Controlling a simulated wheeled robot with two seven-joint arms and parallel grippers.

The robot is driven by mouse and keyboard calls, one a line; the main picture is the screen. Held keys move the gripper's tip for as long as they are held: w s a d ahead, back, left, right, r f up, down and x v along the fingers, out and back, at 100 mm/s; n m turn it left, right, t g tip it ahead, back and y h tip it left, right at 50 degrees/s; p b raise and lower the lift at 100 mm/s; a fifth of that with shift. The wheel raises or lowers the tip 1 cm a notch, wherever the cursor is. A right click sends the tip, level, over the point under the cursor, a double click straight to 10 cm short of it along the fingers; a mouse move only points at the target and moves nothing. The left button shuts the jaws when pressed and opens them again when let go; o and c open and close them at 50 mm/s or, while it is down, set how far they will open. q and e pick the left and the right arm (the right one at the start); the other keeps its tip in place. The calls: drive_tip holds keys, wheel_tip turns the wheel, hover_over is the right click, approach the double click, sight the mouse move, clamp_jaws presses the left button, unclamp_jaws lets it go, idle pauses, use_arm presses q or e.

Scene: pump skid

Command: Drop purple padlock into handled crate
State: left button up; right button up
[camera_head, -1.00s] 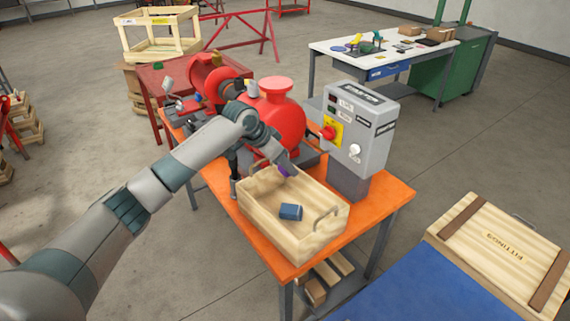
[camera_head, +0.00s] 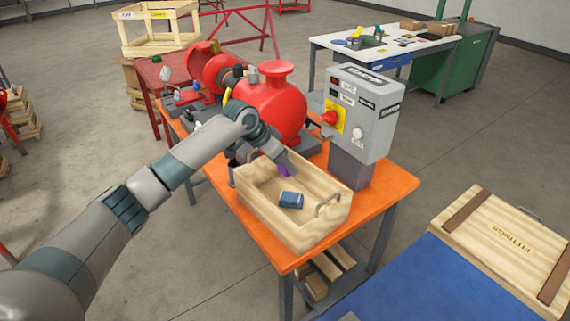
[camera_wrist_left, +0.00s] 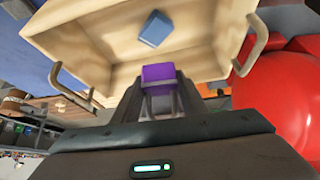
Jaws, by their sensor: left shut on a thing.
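The handled crate (camera_head: 268,215) is a pale wooden box with metal handles, standing on the orange table. My left gripper (camera_head: 288,166) is at its far end, over the opening. It is shut on the purple padlock (camera_head: 284,170), of which only a small part shows in the head view. In the left wrist view the padlock (camera_wrist_left: 158,78) is a purple block between the fingers, with the crate (camera_wrist_left: 95,32) beyond it. A blue block (camera_head: 291,200) lies in the crate; it also shows in the left wrist view (camera_wrist_left: 154,29). My right gripper is not in view.
A red pump (camera_head: 270,112) stands just behind the crate. A grey control box (camera_head: 362,118) stands to the right on the orange table (camera_head: 385,190). A lidded wooden crate (camera_head: 500,245) and a blue surface (camera_head: 420,285) are at the lower right.

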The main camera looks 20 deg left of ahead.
use_arm(q)
drive_tip(key=o, duration=1.2)
drive_tip(key=shift+s+a+r, duration=0.2)
drive_tip(key=shift+s+r, duration=0.05)
drive_tip(key=shift+r, duration=0.2)
drive_tip(key=b+v, duration=0.4)
drive_tip(key=v, duration=1.2)
drive_tip(key=shift+r+b, duration=0.2)
drive_tip(key=shift+b, duration=0.15)
